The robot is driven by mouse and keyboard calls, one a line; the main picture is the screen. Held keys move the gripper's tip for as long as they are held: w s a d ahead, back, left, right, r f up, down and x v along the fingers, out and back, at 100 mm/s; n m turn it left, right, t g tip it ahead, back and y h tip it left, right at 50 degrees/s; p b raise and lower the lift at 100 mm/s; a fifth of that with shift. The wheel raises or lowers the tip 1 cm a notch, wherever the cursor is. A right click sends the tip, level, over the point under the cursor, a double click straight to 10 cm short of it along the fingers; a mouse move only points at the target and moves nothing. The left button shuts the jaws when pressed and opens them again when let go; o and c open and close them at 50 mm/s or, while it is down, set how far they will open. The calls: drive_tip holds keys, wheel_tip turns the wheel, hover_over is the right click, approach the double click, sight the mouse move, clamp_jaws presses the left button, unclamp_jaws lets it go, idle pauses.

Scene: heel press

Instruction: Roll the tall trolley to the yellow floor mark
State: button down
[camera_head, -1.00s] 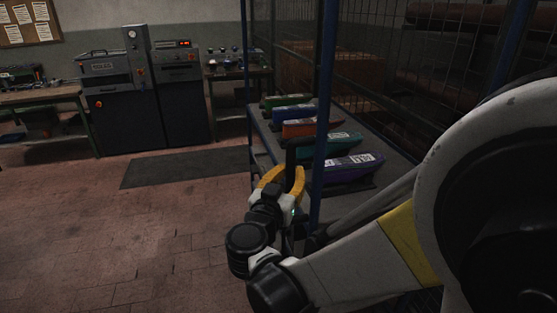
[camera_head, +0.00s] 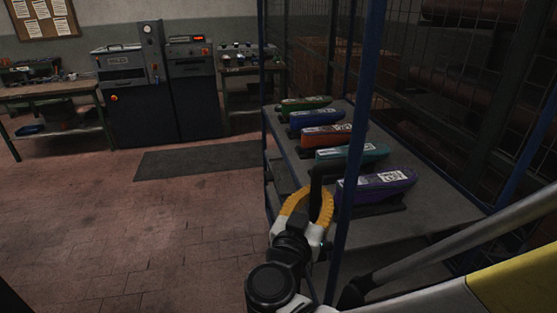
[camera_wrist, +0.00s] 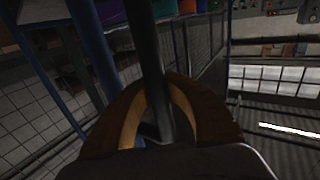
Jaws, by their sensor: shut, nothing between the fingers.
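The tall trolley (camera_head: 357,115) has blue posts, mesh sides and a grey shelf, and stands at the right in the head view. Its dark upright handle bar (camera_head: 316,188) is at the near left side. My gripper (camera_head: 308,197) has its yellow fingers closed in a ring at this bar. In the wrist view the bar (camera_wrist: 152,60) runs between the curved fingers (camera_wrist: 160,85); I cannot tell whether they touch it. A blue post (camera_wrist: 92,45) shows beside it. No yellow floor mark is visible in either view.
Several coloured shoe-shaped items stand on the shelf, the purple one (camera_head: 372,187) nearest. A dark floor mat (camera_head: 200,160) lies before the press machine (camera_head: 140,105). A workbench (camera_head: 50,92) is at the left back. The tiled floor (camera_head: 130,230) at the left is clear.

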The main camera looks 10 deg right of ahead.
drive_tip(key=c, duration=1.3)
unclamp_jaws()
drive_tip(key=shift+w+a, duration=0.2)
drive_tip(key=shift+a, duration=0.6)
drive_tip(key=shift+o, duration=0.2)
drive_tip(key=shift+d, duration=0.2)
drive_tip(key=shift+s, duration=0.15)
drive_tip(key=v, duration=1.2)
drive_tip(key=shift+d, duration=0.1)
